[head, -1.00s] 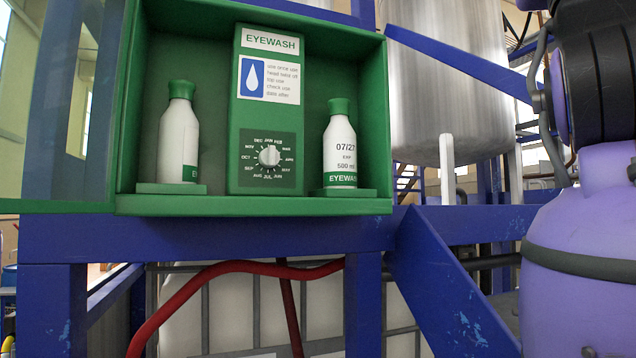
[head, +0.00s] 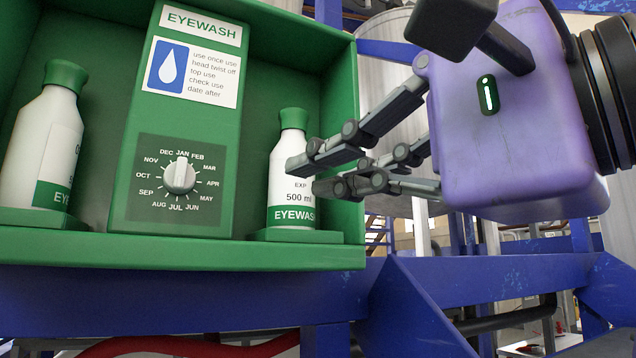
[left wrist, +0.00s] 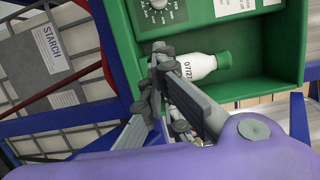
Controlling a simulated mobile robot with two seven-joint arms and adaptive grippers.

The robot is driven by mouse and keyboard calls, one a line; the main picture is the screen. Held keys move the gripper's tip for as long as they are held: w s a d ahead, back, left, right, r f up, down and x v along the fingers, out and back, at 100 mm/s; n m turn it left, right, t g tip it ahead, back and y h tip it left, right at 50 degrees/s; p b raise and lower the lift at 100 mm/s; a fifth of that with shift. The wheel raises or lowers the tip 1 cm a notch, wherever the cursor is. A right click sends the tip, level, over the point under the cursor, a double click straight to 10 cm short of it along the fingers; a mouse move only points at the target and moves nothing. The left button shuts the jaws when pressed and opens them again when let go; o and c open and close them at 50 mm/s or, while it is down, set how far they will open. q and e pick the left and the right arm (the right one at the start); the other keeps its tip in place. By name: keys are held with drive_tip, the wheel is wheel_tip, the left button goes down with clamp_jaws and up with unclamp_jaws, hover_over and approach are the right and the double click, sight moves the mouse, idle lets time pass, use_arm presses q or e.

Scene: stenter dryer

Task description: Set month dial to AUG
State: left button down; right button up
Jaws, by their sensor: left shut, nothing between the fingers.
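The month dial (head: 180,177) is a round white knob on a dark plate on the green eyewash panel (head: 190,110). Month names ring it, and its raised grip looks to point up at about JAN. AUG stands at the lower left of the ring. My left gripper (head: 303,177) is shut and empty, to the right of the dial and apart from it. Its fingers cross in front of the right eyewash bottle (head: 292,215) and hide part of its label; I cannot tell whether they touch. The left wrist view shows the fingers (left wrist: 160,58) beside that bottle, with the dial (left wrist: 157,3) at the top edge.
Another eyewash bottle (head: 45,140) stands left of the panel. The green cabinet (head: 150,250) has a front lip below and a right side wall (head: 345,130) near my fingers. Blue frame beams (head: 200,300) run underneath. Space before the dial is clear.

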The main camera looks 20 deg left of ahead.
sight(180, 176)
use_arm(q)
drive_tip(key=a, duration=0.3)
drive_tip(key=w+a+p, duration=0.1)
drive_tip(key=a, duration=0.3)
drive_tip(key=w+a, duration=0.1)
drive_tip(key=a, duration=0.3)
drive_tip(key=shift+p, duration=0.3)
drive_tip(key=shift+s+a, duration=0.2)
drive_tip(key=shift+s, duration=0.05)
drive_tip(key=shift+a, duration=0.1)
use_arm(e)
drive_tip(key=shift+s+d+r, duration=0.1)
drive_tip(key=shift+r, duration=0.6)
drive_tip(key=shift+s, duration=0.15)
